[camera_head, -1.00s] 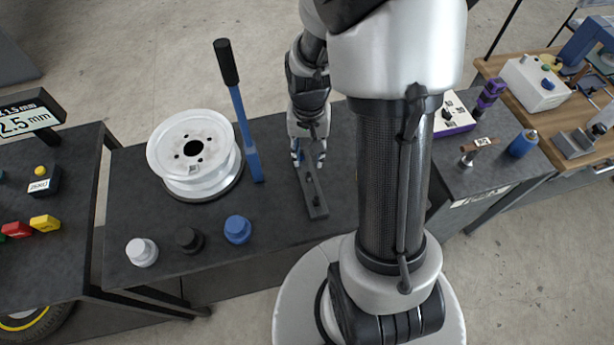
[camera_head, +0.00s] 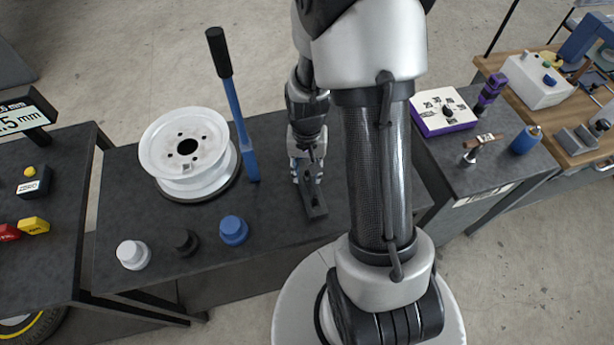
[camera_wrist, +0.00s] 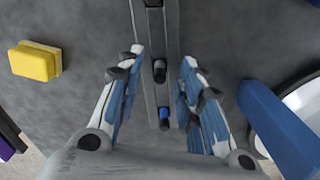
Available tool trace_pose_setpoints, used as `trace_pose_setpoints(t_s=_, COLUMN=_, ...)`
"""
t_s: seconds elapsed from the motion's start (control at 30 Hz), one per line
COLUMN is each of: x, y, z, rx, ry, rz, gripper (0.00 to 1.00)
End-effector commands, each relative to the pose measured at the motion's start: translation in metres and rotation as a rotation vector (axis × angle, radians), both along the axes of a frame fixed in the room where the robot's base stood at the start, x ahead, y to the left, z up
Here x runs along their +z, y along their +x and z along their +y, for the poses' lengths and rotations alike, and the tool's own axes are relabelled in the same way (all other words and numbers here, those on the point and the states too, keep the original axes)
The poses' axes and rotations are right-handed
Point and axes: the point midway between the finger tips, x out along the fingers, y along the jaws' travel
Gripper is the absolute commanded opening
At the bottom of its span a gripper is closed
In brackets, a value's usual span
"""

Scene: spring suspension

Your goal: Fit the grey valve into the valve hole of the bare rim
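The bare rim (camera_head: 181,141) is silver-white and lies on the dark bench at left, on a round dark base. It shows partly at the right edge of the wrist view (camera_wrist: 301,107). A narrow dark valve holder (camera_head: 314,205) lies right of the rim. In the wrist view it runs between my fingers, with a dark-topped valve (camera_wrist: 160,71) and a blue-topped valve (camera_wrist: 165,116) in it. I cannot tell for sure which valve is the grey one. My gripper (camera_head: 307,179) points down over the holder, open, its blue-padded fingers on either side (camera_wrist: 158,82). The valve hole is not clear.
A blue lever with a black handle (camera_head: 236,105) stands between rim and gripper. White (camera_head: 132,254), black (camera_head: 186,241) and blue (camera_head: 233,230) caps stand along the front edge. A yellow block (camera_wrist: 35,62) lies beside the holder. A dial box (camera_head: 443,111) stands further right.

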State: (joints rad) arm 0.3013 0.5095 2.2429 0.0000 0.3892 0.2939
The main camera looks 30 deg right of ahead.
Motion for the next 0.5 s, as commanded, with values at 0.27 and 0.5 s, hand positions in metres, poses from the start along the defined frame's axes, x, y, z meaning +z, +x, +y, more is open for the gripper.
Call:
trace_pose_setpoints(t_s=0.27, x=0.0003, y=0.0001, z=0.0, rx=0.0, ry=0.0, rz=0.0, gripper=0.14)
trace_pose_setpoints(t_s=0.5, x=0.0003, y=0.0001, z=0.0, rx=0.0, ry=0.0, rz=0.0, gripper=0.0)
